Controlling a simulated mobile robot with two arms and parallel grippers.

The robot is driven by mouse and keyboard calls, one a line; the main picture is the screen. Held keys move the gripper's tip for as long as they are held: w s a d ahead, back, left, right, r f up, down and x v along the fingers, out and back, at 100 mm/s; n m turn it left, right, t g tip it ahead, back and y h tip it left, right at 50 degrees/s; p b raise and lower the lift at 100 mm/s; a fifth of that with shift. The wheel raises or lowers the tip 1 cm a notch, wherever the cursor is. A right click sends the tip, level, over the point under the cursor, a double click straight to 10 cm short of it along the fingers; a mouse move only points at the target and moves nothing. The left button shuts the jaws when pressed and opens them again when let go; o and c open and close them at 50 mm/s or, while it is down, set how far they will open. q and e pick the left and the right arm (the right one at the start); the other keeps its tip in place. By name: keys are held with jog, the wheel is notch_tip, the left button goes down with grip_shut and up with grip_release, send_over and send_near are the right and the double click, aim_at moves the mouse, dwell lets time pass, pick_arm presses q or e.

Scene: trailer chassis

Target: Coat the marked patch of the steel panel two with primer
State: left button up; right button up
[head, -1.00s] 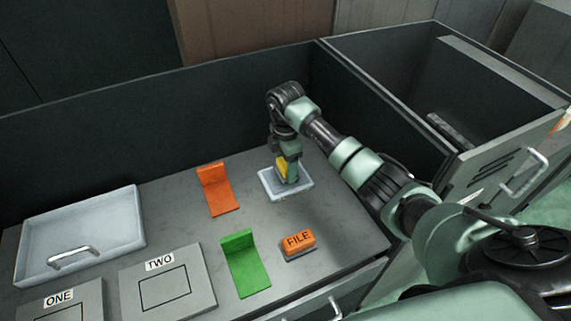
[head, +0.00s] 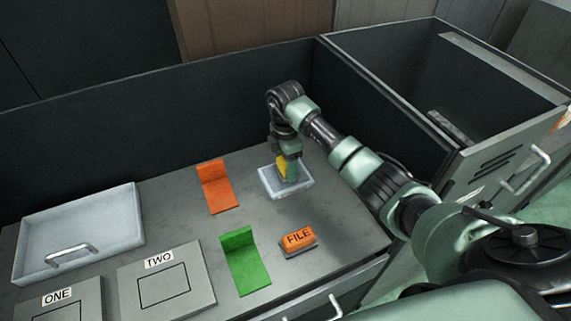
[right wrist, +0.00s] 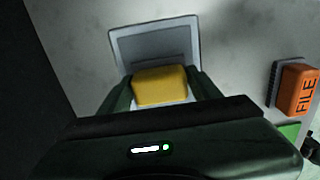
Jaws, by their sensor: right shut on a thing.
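The steel panel labelled TWO (head: 195,291) lies at the front left in the head view, with a black outlined square on its bare grey face. My right gripper (head: 287,172) is over a small pale tray (head: 301,187) and is shut on a yellow block (head: 281,167). In the right wrist view the yellow block (right wrist: 160,86) sits between the two fingers, over the tray (right wrist: 153,42). Whether the block touches the tray floor is hard to tell. My left gripper is not in view.
Panel ONE (head: 90,298) lies left of panel TWO. A large pale tray with a handle (head: 110,235) stands behind them. Dark walls stand behind.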

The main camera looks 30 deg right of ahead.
jog(key=shift+f, duration=0.4)
jog(key=shift+f, duration=0.1)
dwell(1.3)
notch_tip(320, 180, up, 7)
jog(key=p, duration=0.6)
dwell(0.5)
dwell(0.4)
